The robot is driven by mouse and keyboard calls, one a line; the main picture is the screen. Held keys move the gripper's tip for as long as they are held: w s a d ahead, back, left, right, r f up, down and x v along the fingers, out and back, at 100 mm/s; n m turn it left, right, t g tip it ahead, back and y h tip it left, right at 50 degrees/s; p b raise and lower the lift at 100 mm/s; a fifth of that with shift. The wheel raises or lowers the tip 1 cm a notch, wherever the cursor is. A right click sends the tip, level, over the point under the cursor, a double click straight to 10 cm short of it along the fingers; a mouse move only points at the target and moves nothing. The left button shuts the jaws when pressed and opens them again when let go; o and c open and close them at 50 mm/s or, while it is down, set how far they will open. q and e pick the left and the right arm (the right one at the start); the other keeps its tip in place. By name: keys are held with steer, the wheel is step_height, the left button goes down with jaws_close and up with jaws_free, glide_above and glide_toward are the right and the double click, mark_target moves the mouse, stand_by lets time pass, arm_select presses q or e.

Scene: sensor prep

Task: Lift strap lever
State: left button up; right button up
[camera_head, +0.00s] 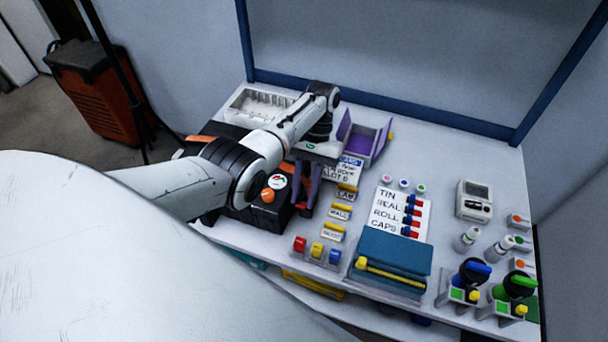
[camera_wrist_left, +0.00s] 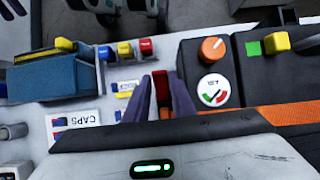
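My left gripper (camera_head: 306,186) reaches over the workbench from the left, with its purple-grey fingers pointing down beside a black box. In the left wrist view, the left gripper (camera_wrist_left: 159,80) has its fingers apart around a narrow upright red-and-dark piece (camera_wrist_left: 162,88), which looks like a lever. It nearly fills the gap, and I cannot tell whether the fingers touch it. The black box (camera_wrist_left: 190,60) beside it has an orange knob (camera_wrist_left: 212,49) and a round gauge (camera_wrist_left: 214,91). An orange strap (camera_wrist_left: 270,116) lies on a dark case to the right. My right gripper is not in view.
A teal box with a yellow bar (camera_head: 392,272) stands at the bench's front. Red, yellow and blue switches (camera_head: 318,249) are left of it. A purple open bin (camera_head: 366,140) is behind. Knob stations (camera_head: 472,272) stand at the right. A label board (camera_head: 400,212) lies mid-bench.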

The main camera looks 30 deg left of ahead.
arm_select(q)
steer(key=shift+w, duration=0.1)
steer(key=shift+b+v, duration=0.7)
steer(key=shift+v, duration=4.45)
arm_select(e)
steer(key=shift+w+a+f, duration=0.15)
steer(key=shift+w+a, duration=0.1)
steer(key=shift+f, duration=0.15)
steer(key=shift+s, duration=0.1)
